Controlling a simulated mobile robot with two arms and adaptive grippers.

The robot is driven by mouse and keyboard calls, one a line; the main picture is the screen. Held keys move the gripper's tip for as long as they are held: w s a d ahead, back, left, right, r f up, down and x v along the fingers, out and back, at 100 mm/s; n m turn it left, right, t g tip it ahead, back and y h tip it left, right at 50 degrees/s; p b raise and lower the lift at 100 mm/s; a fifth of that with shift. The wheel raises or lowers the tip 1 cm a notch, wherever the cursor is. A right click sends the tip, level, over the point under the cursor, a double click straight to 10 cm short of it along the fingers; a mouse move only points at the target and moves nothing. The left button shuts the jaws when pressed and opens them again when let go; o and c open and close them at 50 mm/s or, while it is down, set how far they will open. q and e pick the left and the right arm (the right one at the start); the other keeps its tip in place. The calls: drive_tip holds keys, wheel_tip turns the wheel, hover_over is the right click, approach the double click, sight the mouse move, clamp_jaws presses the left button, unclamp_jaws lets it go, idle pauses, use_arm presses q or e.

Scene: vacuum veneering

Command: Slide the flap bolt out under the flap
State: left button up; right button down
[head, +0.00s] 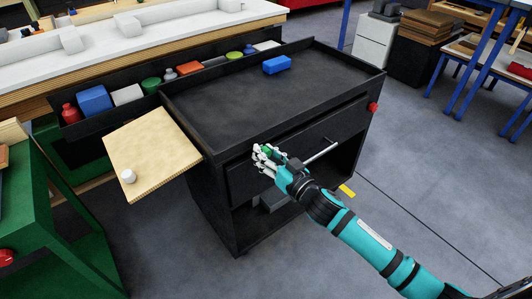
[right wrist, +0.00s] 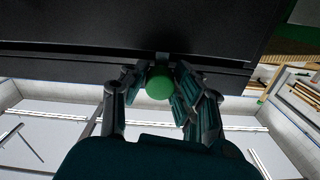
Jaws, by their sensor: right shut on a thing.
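The flap (head: 155,150) is a pale wooden board at the left side of the black cart (head: 300,95). It sticks out level or nearly so, and its support underneath is hidden. My right gripper (head: 264,157) is at the cart's front, near the top left of the drawer front. In the right wrist view its fingers (right wrist: 160,88) are closed around a round green knob (right wrist: 159,84), apparently the flap bolt's knob. The knob also shows as a small green patch in the head view (head: 266,150). The bolt's rod is not visible. My left gripper is out of view.
A small white pot (head: 128,176) stands on the flap. A drawer handle bar (head: 322,152) lies right of my gripper. A blue block (head: 277,65) is on the cart top. A green machine (head: 60,215) stands at the left, and grey floor is free at the right.

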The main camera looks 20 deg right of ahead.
drive_tip(key=shift+a, duration=0.2)
drive_tip(key=s+a, duration=0.1)
drive_tip(key=a, duration=0.2)
drive_tip(key=s+a+p, duration=0.1)
drive_tip(key=a, duration=0.2)
drive_tip(key=s+a, duration=0.1)
drive_tip(key=a, duration=0.1)
drive_tip(key=shift+s+a+p, duration=0.15)
drive_tip(key=shift+a+p, duration=0.2)
drive_tip(key=shift+a, duration=0.05)
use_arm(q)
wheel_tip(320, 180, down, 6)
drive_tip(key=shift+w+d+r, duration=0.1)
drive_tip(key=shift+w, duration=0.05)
use_arm(e)
drive_tip(key=c, duration=1)
unclamp_jaws()
drive_tip(key=shift+d, duration=0.1)
drive_tip(key=v, duration=1.2)
